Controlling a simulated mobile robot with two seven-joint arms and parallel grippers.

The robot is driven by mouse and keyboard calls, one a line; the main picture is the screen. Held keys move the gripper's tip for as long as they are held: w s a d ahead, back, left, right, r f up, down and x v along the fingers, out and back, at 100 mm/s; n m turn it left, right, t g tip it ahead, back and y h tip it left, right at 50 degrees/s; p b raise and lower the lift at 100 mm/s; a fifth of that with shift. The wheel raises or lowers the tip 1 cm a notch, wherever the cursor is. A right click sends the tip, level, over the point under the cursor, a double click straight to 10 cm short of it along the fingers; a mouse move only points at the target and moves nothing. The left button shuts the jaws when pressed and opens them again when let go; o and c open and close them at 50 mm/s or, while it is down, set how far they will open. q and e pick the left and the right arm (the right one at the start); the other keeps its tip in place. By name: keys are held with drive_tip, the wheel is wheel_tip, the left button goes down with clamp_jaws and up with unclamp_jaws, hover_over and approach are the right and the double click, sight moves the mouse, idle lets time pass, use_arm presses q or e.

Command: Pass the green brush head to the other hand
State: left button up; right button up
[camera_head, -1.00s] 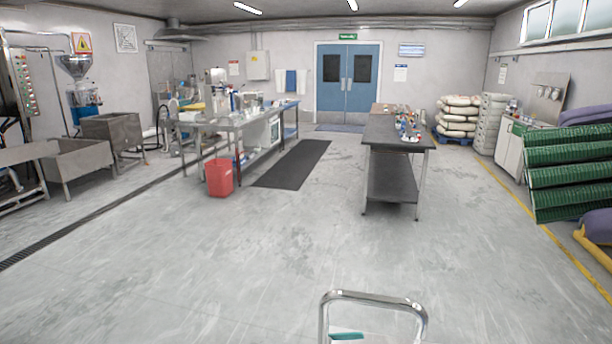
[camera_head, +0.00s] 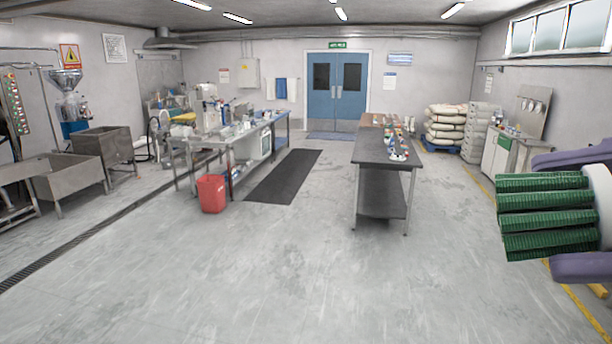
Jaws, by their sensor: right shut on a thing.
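The green brush head (camera_head: 543,222) is at the right edge in the head view. It has several rows of dark green bristles and a white end at its right. My right gripper (camera_head: 560,213) is shut on it, with one purple finger above and one below. The brush head is held in the air, close to the camera, with its bristle rows lying roughly level. The rest of the right arm is out of view. My left gripper is not in view.
A dark-topped table (camera_head: 375,150) with small items stands ahead. A red bin (camera_head: 212,193) stands by a cluttered steel bench (camera_head: 225,136) at left. White sacks (camera_head: 446,130) are stacked at the back right. The near floor (camera_head: 290,265) is clear.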

drive_tip(key=w+a+n+g, duration=0.1)
drive_tip(key=a+n+g, duration=0.6)
drive_tip(key=a, duration=0.3)
drive_tip(key=w+a+r+n+g, duration=0.1)
drive_tip(key=w+a+n+g, duration=0.1)
drive_tip(key=a+n+g, duration=0.5)
drive_tip(key=a+g, duration=0.2)
drive_tip(key=a, duration=0.2)
drive_tip(key=shift+a+r+n+g, duration=0.2)
drive_tip(key=shift+r+n+g, duration=0.05)
drive_tip(key=shift+n+g, duration=0.15)
drive_tip(key=shift+s+f+t, duration=0.1)
drive_tip(key=shift+t, duration=0.2)
drive_tip(key=m+t+y, duration=0.1)
drive_tip(key=m+t, duration=1.1)
drive_tip(key=t, duration=0.1)
drive_tip(key=shift+t, duration=0.3)
